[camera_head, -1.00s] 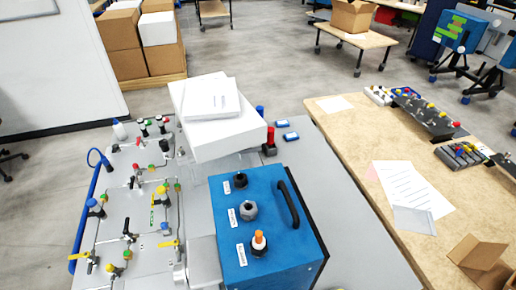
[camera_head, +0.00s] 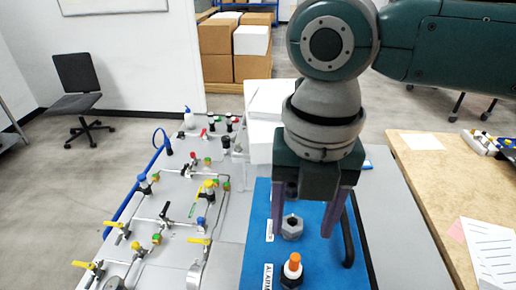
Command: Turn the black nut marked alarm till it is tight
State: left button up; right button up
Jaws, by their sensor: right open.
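The black nut (camera_head: 290,282) sits at the base of a white and orange fitting (camera_head: 294,262) on the blue analyser box (camera_head: 257,238), near the bottom edge of the head view. A white label reading ALARM (camera_head: 268,277) lies just left of it. My right gripper (camera_head: 302,233) points down over the box with its two fingers apart. It is open and appears empty, higher in the picture than the alarm nut and apart from it. A grey hex nut (camera_head: 292,229) shows between the fingers. My left gripper is not in view.
A black handle (camera_head: 348,240) runs along the box's right side, close to my right fingers. A panel of valves and tubes (camera_head: 148,245) lies to the left. White boxes (camera_head: 262,135) stand behind the gripper. A wooden table (camera_head: 420,165) is at the right.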

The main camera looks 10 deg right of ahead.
aim_at(293, 269)
jog(key=shift+f+b, duration=0.4)
jog(key=shift+f, duration=0.1)
notch_tip(293, 269, down, 10)
jog(key=b, duration=0.9)
jog(key=shift+f, duration=0.25)
jog(key=shift+f+b, duration=0.55)
jog(key=shift+f, duration=0.2)
grip_shut()
